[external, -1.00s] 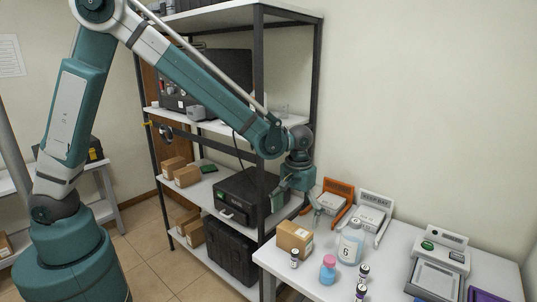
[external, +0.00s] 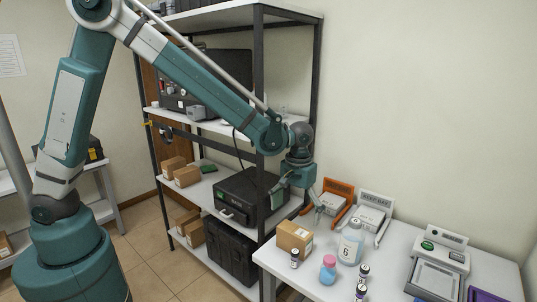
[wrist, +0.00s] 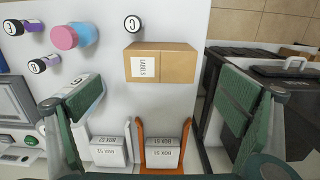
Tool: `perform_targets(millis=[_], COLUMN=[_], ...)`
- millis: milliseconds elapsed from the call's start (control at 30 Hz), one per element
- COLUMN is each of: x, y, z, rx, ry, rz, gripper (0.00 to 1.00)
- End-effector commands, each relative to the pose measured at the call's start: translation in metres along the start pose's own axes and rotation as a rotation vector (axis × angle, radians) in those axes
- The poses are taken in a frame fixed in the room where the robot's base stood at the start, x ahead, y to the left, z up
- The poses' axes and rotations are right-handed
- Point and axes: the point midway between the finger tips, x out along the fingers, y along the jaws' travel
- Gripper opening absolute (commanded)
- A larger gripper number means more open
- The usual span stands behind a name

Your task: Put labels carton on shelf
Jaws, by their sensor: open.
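The labels carton (external: 294,238) is a small brown box with a white label, standing on the white table near its left edge. In the wrist view the carton (wrist: 176,63) lies ahead of my gripper, with the word LABELS readable. My gripper (external: 304,200) is open and empty above the back left of the table, apart from the carton. In the wrist view its two green-padded fingers (wrist: 160,120) are spread wide. The shelf (external: 208,188) is a dark-framed rack with light boards left of the table, holding cartons and black cases.
An orange holder (external: 338,192) and a white holder (external: 372,214) with boxes are behind. The rack's upright post (external: 262,160) stands near my gripper.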

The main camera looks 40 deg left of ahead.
Motion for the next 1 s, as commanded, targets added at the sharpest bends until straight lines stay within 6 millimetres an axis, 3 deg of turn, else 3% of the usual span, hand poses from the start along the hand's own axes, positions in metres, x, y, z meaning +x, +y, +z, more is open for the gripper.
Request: perform_targets(millis=[367, 767, 1000], x=[-0.039, -0.009, 0.008], y=[-0.001, -0.008, -0.015], z=[0.001, 0.007, 0.014], rx=[0.0, -0.034, -0.059], ry=[0.004, 0.181, 0.396], rz=[-0.003, -0.082, -0.134], gripper=[0.96, 0.96, 0.96])
